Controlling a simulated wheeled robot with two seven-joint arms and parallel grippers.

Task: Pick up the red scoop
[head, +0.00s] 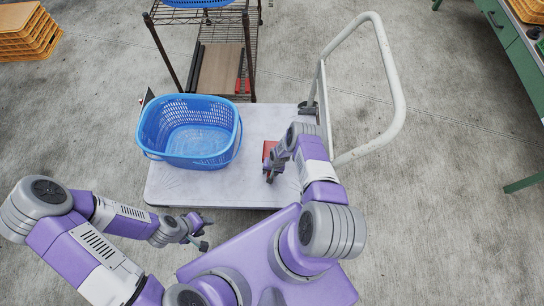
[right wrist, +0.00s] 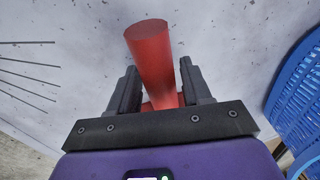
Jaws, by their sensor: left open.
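The red scoop (head: 268,149) is on the white platform of the cart, right of the blue basket; my right arm partly covers it. In the right wrist view its round red handle (right wrist: 152,55) lies between the two fingers of my right gripper (right wrist: 158,72). The fingers are close to the handle on both sides; I cannot tell whether they press on it. The right gripper also shows in the head view (head: 271,173), at the scoop. My left gripper (head: 204,232) is open and empty, in front of the platform's near edge.
The blue basket (head: 142,153) stands on the left of the cart platform (head: 262,118). The cart's pale handle (head: 393,75) rises at the right. A wire shelf (head: 256,62) stands behind. Orange crates (head: 27,38) are far left and a green bench (head: 520,60) far right.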

